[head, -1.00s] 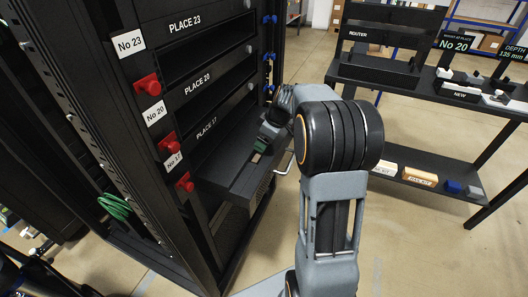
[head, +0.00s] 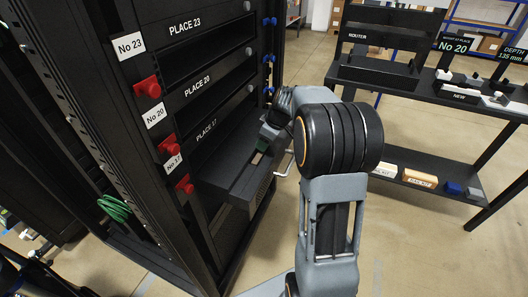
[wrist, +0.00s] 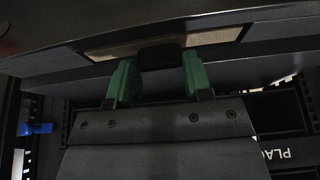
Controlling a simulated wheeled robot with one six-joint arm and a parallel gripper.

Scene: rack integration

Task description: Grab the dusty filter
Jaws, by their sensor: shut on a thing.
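In the wrist view a tan strip, which looks like the dusty filter (wrist: 210,37), sits in a slot of a dark unit, with a black tab (wrist: 160,56) at its middle. My gripper (wrist: 158,75) has its green fingers on either side of this tab and is shut on it. In the head view my gripper (head: 264,143) is at the unit (head: 232,182) that sticks out of the rack below PLACE 17. How far the filter sits inside the slot cannot be told.
The black rack (head: 190,130) with red knobs and numbered labels stands left of my arm. A black shelf table (head: 440,95) with a router stand and small parts is at the right. Clear floor (head: 420,240) lies in front of it.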

